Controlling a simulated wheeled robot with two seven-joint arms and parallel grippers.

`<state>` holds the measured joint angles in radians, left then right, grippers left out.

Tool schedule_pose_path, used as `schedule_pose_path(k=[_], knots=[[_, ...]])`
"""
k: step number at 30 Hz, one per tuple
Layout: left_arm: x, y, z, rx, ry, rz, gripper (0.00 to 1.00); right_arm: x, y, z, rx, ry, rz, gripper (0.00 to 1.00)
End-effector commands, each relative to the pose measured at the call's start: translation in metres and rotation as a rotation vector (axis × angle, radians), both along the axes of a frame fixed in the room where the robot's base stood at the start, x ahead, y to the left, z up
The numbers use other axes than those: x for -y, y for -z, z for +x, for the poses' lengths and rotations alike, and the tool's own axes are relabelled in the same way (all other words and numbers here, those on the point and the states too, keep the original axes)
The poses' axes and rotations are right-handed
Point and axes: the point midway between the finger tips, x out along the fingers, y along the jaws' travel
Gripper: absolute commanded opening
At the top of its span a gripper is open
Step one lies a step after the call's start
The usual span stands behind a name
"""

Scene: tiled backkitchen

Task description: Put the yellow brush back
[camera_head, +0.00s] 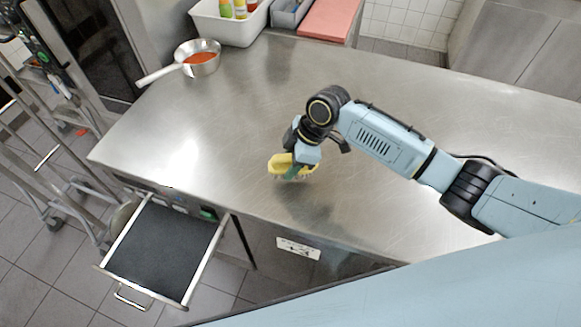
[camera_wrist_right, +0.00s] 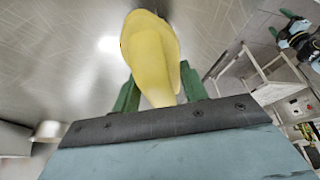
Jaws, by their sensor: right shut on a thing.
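The yellow brush (camera_head: 281,163) is held in my right gripper (camera_head: 297,172), above or at the steel counter near its front edge. In the right wrist view the brush (camera_wrist_right: 150,55) sits between the green fingers of my right gripper (camera_wrist_right: 158,90), which are shut on it. I cannot tell whether the brush touches the counter. An open drawer (camera_head: 188,304) with a dark lining stands out below the counter's front edge, to the left of the brush.
A saucepan (camera_head: 203,69) with red content stands at the back left of the steel counter (camera_head: 240,120). A white bin (camera_head: 225,31) with bottles, a grey container (camera_head: 290,16) and a pink board (camera_head: 327,18) are at the back. A metal rack stands at the left. The counter's middle is clear.

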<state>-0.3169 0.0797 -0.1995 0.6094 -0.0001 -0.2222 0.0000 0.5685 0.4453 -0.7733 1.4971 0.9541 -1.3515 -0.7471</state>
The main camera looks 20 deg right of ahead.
Motion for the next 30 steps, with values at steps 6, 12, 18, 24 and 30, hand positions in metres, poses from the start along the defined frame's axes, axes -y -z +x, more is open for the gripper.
schedule_pose_path(k=[6,12,18,24,30], knots=[[0.002,-0.001,0.025,0.038,0.0,-0.003,0.71,0.0,0.03,-0.001,-0.002,0.0,-0.001,0.25],[0.002,-0.001,0.029,0.046,0.001,-0.005,0.71,0.0,0.032,0.0,0.0,-0.001,0.0,0.25],[0.002,0.001,0.022,0.035,0.001,-0.003,0.71,0.0,0.035,-0.001,0.0,0.0,0.0,0.25],[0.001,0.001,0.017,0.027,0.001,-0.003,0.71,0.0,0.034,-0.001,-0.001,0.0,-0.001,0.65],[0.001,0.001,0.017,0.027,0.001,-0.003,0.71,0.0,0.034,-0.001,-0.001,0.0,-0.001,0.65]])
